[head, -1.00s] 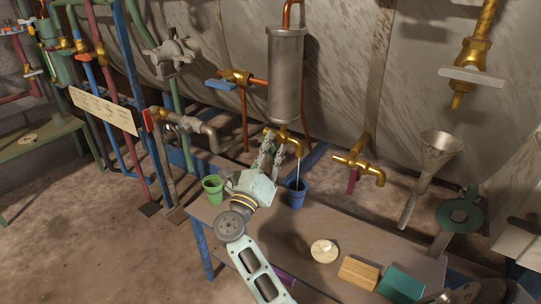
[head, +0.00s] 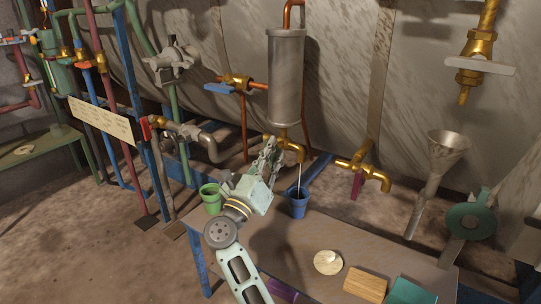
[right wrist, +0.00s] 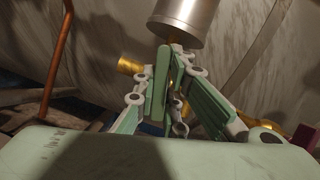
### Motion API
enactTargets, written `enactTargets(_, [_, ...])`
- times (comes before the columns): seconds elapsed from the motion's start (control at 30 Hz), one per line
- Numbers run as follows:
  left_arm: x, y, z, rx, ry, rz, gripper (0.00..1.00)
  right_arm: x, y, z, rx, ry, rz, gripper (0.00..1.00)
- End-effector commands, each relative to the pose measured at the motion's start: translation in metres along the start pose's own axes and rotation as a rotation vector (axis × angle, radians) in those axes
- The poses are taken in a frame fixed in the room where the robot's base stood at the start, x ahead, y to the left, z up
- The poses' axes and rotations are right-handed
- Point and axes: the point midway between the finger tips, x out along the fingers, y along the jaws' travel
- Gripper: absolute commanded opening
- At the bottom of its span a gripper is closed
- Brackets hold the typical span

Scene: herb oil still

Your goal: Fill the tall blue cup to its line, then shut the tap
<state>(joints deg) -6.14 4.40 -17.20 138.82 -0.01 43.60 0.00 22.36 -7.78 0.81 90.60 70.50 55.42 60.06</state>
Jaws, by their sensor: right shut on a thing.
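The tall blue cup (head: 298,207) stands upright on the table, directly below the brass tap (head: 293,147) under the grey metal cylinder. A thin pale stream runs from the tap's spout into the cup. I cannot make out the cup's line or its level. My right gripper (head: 271,150) is at the tap, left of its spout, with its fingers shut on the tap's handle, which they mostly hide. In the right wrist view the fingers (right wrist: 168,72) are close together below the cylinder (right wrist: 181,20). My left gripper is not in view.
A green cup (head: 210,200) stands left of my right arm. A round pale disc (head: 328,262), a wooden block (head: 365,284) and a teal block (head: 411,292) lie on the table (head: 300,240). Another brass tap (head: 366,170) and a funnel (head: 446,146) are to the right.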

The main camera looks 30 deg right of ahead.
Motion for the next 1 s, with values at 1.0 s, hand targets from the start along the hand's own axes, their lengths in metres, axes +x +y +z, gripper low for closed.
enactTargets(1.0, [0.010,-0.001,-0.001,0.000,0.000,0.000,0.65,0.001,-0.001,0.003,-0.026,0.000,0.011,0.29])
